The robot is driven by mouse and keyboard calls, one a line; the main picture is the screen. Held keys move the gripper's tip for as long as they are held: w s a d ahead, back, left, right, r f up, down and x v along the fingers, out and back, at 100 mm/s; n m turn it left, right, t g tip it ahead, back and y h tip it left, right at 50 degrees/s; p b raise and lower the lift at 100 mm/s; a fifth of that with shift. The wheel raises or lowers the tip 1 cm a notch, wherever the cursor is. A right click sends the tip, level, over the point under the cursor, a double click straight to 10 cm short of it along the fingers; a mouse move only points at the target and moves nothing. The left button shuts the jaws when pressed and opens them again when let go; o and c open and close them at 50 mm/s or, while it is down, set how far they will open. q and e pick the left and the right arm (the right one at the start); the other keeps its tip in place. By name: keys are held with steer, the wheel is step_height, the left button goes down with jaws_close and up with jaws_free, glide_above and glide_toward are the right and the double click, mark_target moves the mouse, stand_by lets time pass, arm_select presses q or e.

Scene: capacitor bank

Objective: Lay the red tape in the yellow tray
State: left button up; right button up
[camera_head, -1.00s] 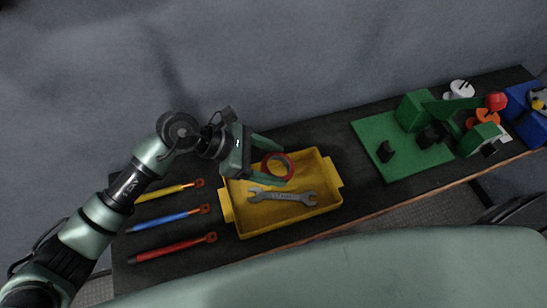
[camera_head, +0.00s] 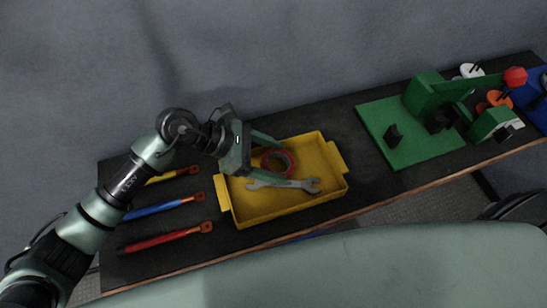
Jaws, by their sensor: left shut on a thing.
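The yellow tray (camera_head: 265,211) stands on the dark bench at the middle of the head view. A grey wrench (camera_head: 300,185) lies in it. The red tape (camera_head: 291,163), a ring, is between the fingers of my left gripper (camera_head: 282,161), which is shut on it. The tape is over or inside the back part of the tray, just behind the wrench; whether it touches the tray floor I cannot tell. My right gripper is not in view.
Yellow, blue (camera_head: 160,208) and red (camera_head: 165,237) handled tools lie left of the tray. A green press-like fixture (camera_head: 425,140) stands to the right, with a red knob (camera_head: 514,77). A blue bin is at the far right edge. Bare bench separates the tray and fixture.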

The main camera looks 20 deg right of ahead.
arm_select(q)
steer(key=o, duration=1.4)
steer(key=shift+o, duration=0.2)
steer(key=shift+w+a, duration=0.1)
steer(key=shift+a, duration=0.05)
